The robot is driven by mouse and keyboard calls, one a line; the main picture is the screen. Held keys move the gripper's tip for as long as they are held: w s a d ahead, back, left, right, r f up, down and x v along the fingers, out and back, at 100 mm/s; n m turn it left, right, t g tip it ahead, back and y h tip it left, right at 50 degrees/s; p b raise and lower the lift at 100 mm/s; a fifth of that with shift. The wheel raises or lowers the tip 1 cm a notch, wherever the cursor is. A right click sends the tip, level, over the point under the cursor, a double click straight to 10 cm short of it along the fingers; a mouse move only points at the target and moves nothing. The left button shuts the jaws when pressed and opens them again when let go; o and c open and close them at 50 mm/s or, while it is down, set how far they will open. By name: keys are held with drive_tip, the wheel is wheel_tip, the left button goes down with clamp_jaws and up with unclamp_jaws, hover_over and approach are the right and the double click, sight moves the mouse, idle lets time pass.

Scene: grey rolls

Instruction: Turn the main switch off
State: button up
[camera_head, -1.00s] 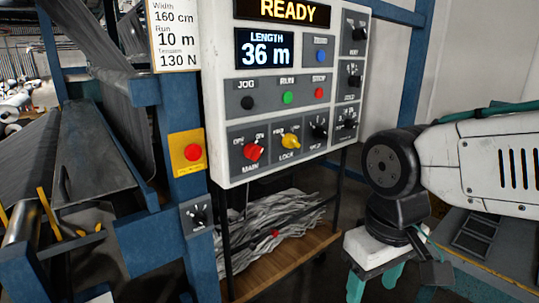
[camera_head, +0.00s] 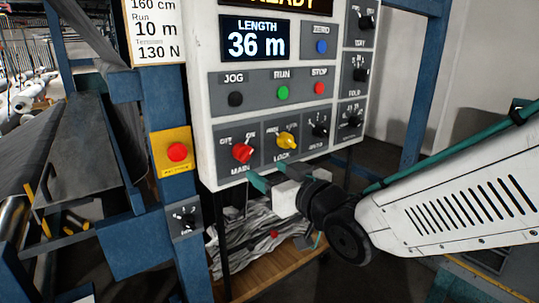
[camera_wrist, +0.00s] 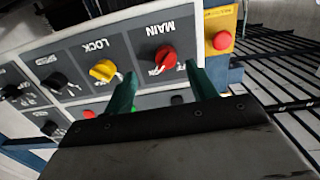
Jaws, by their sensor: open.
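The main switch is a red rotary knob (camera_head: 243,153) at the lower left of the white control panel, above the label MAIN. Its pointer appears turned toward ON. In the wrist view the red knob (camera_wrist: 166,54) appears upside down, beyond and between my two teal fingers. My gripper (camera_head: 258,181) is just below and in front of the panel's lower edge, close to the knob but apparently not touching it. It also shows in the wrist view (camera_wrist: 162,88), open, with nothing between the fingers. In the head view one finger is mostly hidden.
The yellow LOCK knob (camera_head: 287,141) is right beside the main switch. A red emergency button on a yellow plate (camera_head: 177,152) is on the blue post to the left. JOG, RUN and STOP buttons sit above. A wooden shelf (camera_head: 262,277) with grey scraps lies below.

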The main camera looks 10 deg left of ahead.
sight(248, 157)
drive_tip(key=shift+y, duration=0.3)
drive_tip(key=x, duration=0.5)
drive_tip(key=r+x, duration=0.1)
drive_tip(key=x, duration=0.2)
drive_tip(key=shift+s+a, duration=0.15)
drive_tip(key=shift+s, duration=0.05)
drive_tip(key=c, duration=1)
